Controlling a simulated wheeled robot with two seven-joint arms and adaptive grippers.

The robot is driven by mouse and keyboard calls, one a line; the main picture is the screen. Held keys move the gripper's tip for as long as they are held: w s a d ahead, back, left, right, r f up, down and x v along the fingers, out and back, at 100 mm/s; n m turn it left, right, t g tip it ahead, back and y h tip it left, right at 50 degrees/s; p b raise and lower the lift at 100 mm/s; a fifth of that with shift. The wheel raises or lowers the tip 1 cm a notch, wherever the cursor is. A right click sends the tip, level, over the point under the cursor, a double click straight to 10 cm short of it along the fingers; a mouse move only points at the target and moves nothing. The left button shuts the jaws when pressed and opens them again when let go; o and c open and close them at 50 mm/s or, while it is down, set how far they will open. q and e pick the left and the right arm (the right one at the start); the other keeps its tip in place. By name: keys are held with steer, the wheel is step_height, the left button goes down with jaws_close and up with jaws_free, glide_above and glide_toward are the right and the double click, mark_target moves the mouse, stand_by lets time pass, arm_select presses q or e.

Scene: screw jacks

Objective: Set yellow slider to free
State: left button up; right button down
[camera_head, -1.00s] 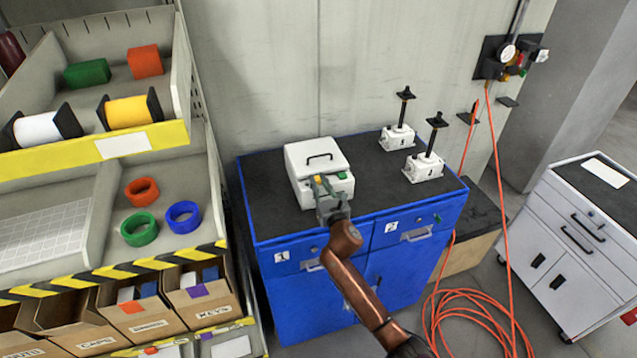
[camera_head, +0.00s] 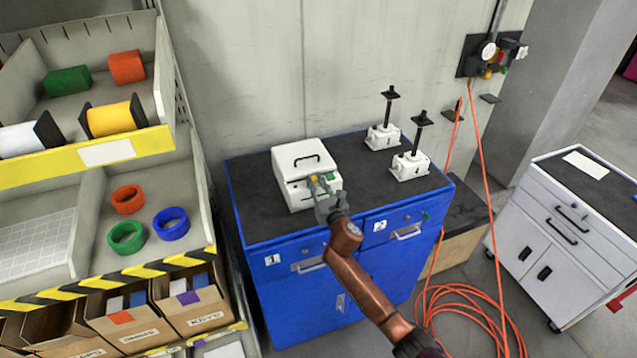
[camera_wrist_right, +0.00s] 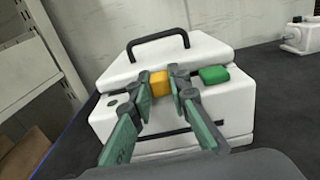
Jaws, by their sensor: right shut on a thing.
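The yellow slider (camera_wrist_right: 160,84) sits on the front of a white box (camera_wrist_right: 110,77) with a black handle on its lid. The slider also shows in the head view (camera_head: 314,178), at the box's front. My right gripper (camera_head: 320,190) reaches the box front from below, and in the right wrist view its fingers (camera_wrist_right: 162,90) are shut on the yellow slider, one on each side. A green slider or button (camera_wrist_right: 214,74) sits just right of the right finger, apart from it. The left gripper is not in view.
The white box stands on a blue cabinet's dark top (camera_head: 253,207). Two white screw jacks (camera_head: 384,137) (camera_head: 409,166) stand to its right. A shelf with spools (camera_head: 115,120) is at the left, a white cart (camera_head: 560,225) at the right. An orange hose (camera_head: 470,300) lies on the floor.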

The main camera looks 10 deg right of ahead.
steer(key=shift+d, duration=0.15)
steer(key=c, duration=1.8)
jaws_free()
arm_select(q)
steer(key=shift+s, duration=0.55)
arm_select(e)
steer(key=s+d, duration=0.1)
steer(key=s, duration=1.1)
steer(key=shift+d, duration=0.2)
